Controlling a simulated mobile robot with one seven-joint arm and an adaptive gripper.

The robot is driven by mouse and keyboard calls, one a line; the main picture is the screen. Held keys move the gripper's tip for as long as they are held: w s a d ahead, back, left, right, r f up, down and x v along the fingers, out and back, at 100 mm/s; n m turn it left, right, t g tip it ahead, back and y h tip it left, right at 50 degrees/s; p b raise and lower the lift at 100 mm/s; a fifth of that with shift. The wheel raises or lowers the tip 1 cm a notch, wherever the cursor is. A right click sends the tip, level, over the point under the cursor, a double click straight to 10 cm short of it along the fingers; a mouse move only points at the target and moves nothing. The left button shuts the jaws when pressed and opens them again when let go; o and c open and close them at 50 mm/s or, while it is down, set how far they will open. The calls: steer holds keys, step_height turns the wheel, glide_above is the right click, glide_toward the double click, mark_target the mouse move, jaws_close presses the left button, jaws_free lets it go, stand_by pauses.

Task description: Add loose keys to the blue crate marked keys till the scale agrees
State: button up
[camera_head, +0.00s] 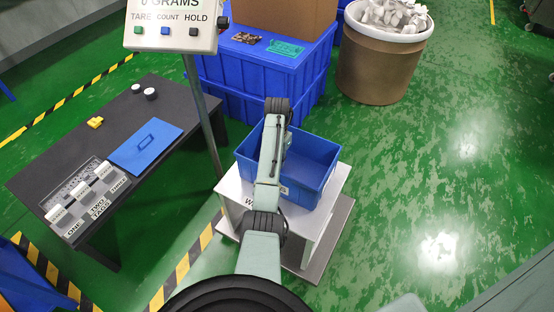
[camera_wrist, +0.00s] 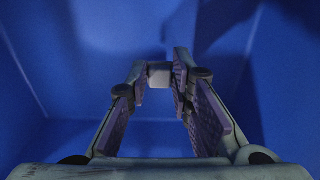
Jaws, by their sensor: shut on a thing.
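The blue crate (camera_head: 322,160) stands on a white platform scale (camera_head: 325,215) in the head view. Its interior looks empty where I can see it; my arm crosses in front of part of it. In the wrist view, blue crate walls (camera_wrist: 75,60) surround my gripper (camera_wrist: 159,76), which points down into the crate. The gripper is shut on a small whitish key (camera_wrist: 159,75) between its fingertips. In the head view my arm hides the gripper. The scale display (camera_head: 172,8) is cut off at the top and reads 0 GRAMS. A drum (camera_head: 378,70) holds many loose whitish keys (camera_head: 390,14).
A dark table (camera_head: 65,140) at left carries a blue panel (camera_head: 146,147), a yellow piece (camera_head: 95,122) and a tag board (camera_head: 85,200). Blue containers (camera_head: 262,78) with a cardboard box (camera_head: 285,15) stand behind the crate. The scale's post (camera_head: 205,120) rises beside the crate. Green floor at right is clear.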

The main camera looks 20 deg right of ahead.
steer(key=shift+f+b, duration=0.7)
steer(key=shift+f, duration=0.6)
stand_by(0.5)
steer(key=o, duration=0.8)
step_height(320, 180, up, 11)
steer(key=shift+w, duration=0.15)
steer(key=shift+r, duration=0.5)
